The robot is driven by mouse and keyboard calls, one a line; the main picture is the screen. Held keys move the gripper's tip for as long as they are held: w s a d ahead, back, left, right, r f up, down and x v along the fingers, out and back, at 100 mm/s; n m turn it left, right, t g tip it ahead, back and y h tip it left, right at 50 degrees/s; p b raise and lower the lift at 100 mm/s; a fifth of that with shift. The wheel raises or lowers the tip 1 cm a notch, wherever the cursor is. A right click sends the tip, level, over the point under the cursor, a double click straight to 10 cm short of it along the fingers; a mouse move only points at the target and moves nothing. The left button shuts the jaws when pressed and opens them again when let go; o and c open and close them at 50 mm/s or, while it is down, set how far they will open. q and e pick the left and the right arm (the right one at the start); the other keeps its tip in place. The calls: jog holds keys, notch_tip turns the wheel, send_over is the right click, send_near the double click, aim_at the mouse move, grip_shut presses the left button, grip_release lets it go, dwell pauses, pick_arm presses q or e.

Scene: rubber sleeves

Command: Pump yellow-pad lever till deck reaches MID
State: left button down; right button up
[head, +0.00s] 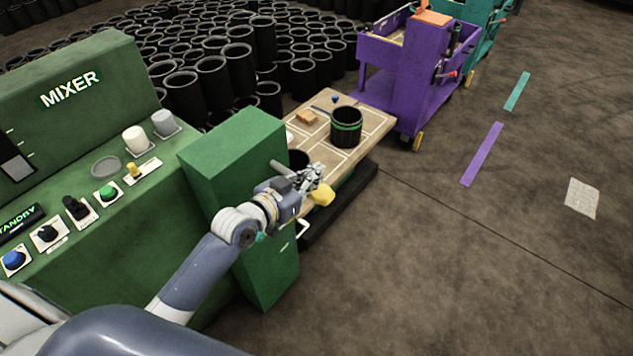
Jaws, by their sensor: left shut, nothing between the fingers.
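The lever's yellow pad (323,195) shows in the head view, just right of my left gripper and beside the green housing. My left gripper (314,178) is shut and empty, at or just above the pad; I cannot tell whether it touches. Most of the lever is hidden behind the gripper and wrist. The wooden deck (376,122) lies behind and to the right of the gripper, above a dark base. No MID mark can be made out. My right gripper is out of view.
A black sleeve with a green band (346,128) stands on the deck, near a small wooden block (306,118). The green mixer console (75,85) fills the left. Many black sleeves (183,95) stand behind. A purple cart (408,85) is beyond the deck. Floor at right is mostly clear.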

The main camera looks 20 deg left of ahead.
aim_at(326, 188)
pick_arm(q)
jog(key=f, duration=0.2)
jog(key=w+f, duration=0.1)
jog(key=shift+d, duration=0.25)
jog(key=shift+a+f, duration=0.1)
jog(key=shift+f, duration=0.55)
jog(key=shift+f, duration=0.15)
jog(key=shift+s+d+f+m+y+b, duration=0.15)
jog(key=shift+f+m, duration=0.1)
jog(key=shift+f, duration=0.35)
jog(key=shift+w+d+f+m+y+b, duration=0.15)
jog(key=shift+f+m, duration=0.1)
jog(key=shift+f, duration=0.3)
notch_tip(326, 188, down, 8)
jog(key=m+b, duration=0.3)
jog(key=b, duration=0.1)
jog(key=shift+a+f+t+y, duration=0.2)
jog(key=shift+a+t+y, duration=0.2)
jog(key=shift+s+f, duration=0.1)
